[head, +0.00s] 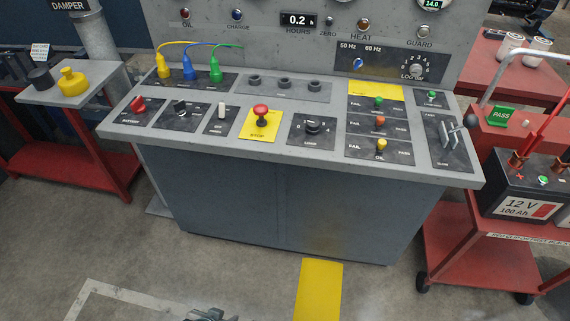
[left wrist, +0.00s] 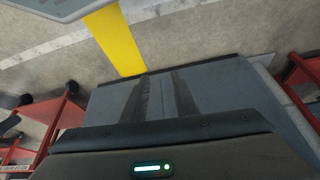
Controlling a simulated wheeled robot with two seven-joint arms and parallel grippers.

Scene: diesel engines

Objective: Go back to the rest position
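My left gripper (head: 211,314) shows only as a small dark piece at the bottom edge of the head view, over the floor in front of the console. My right gripper is in neither view. The grey control console (head: 265,200) stands ahead with a sloped desk of knobs, switches and a red stop button (head: 261,112).
A red cart (head: 470,243) with a 12 V battery (head: 520,190) stands at the right. A red table (head: 97,158) with a yellow weight-like piece (head: 72,83) stands at the left. A yellow floor strip (head: 319,289) runs toward the console. The floor before it looks clear.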

